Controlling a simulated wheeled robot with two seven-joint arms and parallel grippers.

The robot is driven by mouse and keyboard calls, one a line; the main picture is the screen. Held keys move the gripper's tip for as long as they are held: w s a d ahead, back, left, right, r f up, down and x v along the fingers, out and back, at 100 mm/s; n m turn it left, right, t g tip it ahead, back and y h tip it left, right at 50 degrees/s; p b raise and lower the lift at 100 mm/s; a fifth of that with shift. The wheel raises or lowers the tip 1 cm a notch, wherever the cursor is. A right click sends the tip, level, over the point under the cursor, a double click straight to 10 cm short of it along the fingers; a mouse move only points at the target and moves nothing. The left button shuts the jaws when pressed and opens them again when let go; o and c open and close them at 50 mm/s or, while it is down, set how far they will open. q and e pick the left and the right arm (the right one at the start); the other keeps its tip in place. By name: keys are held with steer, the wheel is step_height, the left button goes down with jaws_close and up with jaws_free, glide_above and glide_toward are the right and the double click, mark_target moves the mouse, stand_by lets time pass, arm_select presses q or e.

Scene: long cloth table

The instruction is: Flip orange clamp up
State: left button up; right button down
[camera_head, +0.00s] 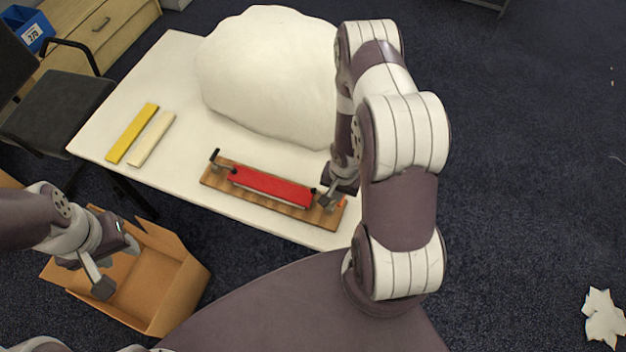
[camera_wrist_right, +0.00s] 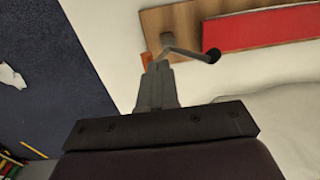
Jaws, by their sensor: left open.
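A wooden board (camera_head: 215,181) lies on the table with a red bar (camera_head: 270,187) along it. A clamp lever with a black knob (camera_head: 214,154) stands at its left end. At its right end is the orange clamp (camera_head: 341,203), largely hidden by my right gripper (camera_head: 328,198). The right wrist view shows a bit of the orange clamp (camera_wrist_right: 146,59) and a metal rod with a dark knob (camera_wrist_right: 211,56). My right gripper (camera_wrist_right: 158,68) has its fingers together right by that rod; contact is unclear. My left gripper (camera_head: 104,276) is open and empty over the cardboard box.
A large white mound (camera_head: 265,75) sits on the white table (camera_head: 185,60) behind the board. A yellow strip (camera_head: 132,133) and a cream strip (camera_head: 152,139) lie at the left. An open cardboard box (camera_head: 165,295) stands on the floor at front left.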

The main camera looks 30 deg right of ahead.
arm_select(q)
steer(key=r, duration=0.1)
steer(key=r+p, duration=0.2)
steer(key=shift+s+d, duration=0.35)
arm_select(e)
steer(key=s+d+f+t+y, duration=0.2)
steer(key=s+d, duration=0.1)
steer(key=shift+s+f+t, duration=0.2)
steer(key=shift+t, duration=0.1)
steer(key=shift+s+f, duration=0.1)
arm_select(q)
steer(key=shift+r, duration=0.1)
steer(key=shift+w+r+p, duration=0.65)
steer(key=shift+r+p, duration=0.3)
steer(key=shift+p, duration=0.1)
arm_select(e)
steer(key=s+d+v, duration=0.1)
steer(key=v, duration=1)
steer(key=shift+d, duration=0.25)
